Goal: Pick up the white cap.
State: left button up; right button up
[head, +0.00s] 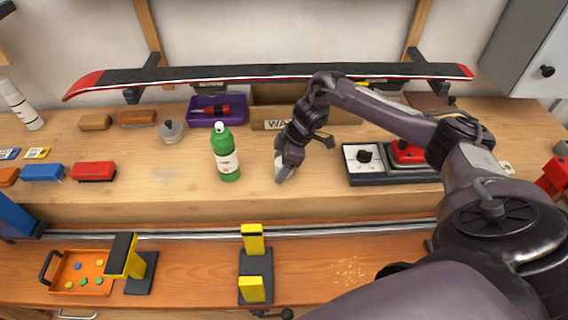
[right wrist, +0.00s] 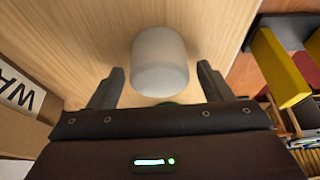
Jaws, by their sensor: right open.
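The white cap (right wrist: 160,62) is a pale, rounded cylinder on the wooden bench. In the right wrist view it lies between and just ahead of the two spread fingers, with no finger visibly touching it. My right gripper (right wrist: 160,85) is open and empty. In the head view the gripper (head: 284,174) points down at the bench and hides most of the cap (head: 279,163), leaving only a pale edge showing. My left gripper is not in view.
A green bottle (head: 226,155) stands just left of the gripper. A cardboard box (head: 268,125) is behind it, and a black control box (head: 362,175) stands to the right. A ski (head: 270,74) hangs above the back. Yellow-jawed clamps (head: 253,288) stand in front.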

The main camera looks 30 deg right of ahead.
jog(key=c, duration=0.7)
